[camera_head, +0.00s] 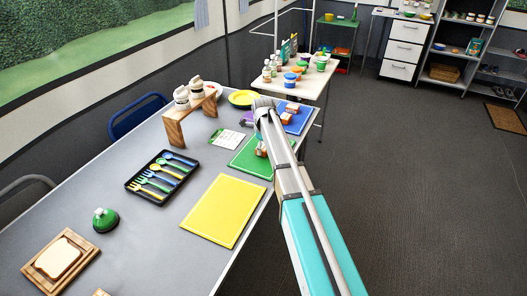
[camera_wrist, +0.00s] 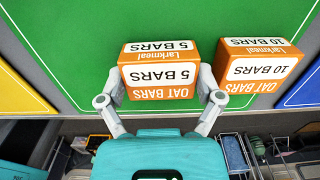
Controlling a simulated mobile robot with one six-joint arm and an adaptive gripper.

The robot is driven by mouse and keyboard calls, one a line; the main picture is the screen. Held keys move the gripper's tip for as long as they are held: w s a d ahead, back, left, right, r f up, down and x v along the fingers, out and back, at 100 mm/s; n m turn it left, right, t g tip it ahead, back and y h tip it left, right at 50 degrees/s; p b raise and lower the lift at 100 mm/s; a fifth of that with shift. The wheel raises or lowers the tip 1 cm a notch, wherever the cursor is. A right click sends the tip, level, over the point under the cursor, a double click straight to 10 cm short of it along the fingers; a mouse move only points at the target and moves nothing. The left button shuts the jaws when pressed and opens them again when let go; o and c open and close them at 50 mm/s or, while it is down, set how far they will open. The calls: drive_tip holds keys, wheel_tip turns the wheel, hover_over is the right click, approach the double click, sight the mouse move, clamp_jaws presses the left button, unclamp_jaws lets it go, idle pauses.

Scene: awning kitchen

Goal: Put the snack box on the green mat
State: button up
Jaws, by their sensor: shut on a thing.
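My gripper (camera_wrist: 162,92) is shut on an orange and white oat bars box (camera_wrist: 160,72) marked 5 BARS, one finger on each side. The green mat (camera_wrist: 90,35) lies under the held box in the wrist view. Whether the box touches the mat I cannot tell. A similar box (camera_wrist: 262,68) marked 10 BARS is just right of it, close to the mat's right part. In the head view the green mat (camera_head: 243,160) lies at the table's right edge. My arm hides part of the mat and most of the gripper there.
A yellow mat (camera_head: 225,210) lies nearer and a blue mat (camera_head: 299,124) farther, with small orange boxes (camera_head: 291,108) on it. A white card (camera_head: 226,139), a cutlery tray (camera_head: 162,178) and a wooden stand (camera_head: 190,118) are to the left.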

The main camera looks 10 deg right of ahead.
sight(263, 147)
drive_tip(key=shift+f, duration=0.25)
drive_tip(key=o, duration=0.9)
drive_tip(key=shift+r, duration=0.1)
drive_tip(key=shift+r, duration=0.15)
wheel_tip(263, 147, up, 12)
drive_tip(key=p, duration=1.2)
drive_tip(key=shift+s, duration=0.1)
idle(0.4)
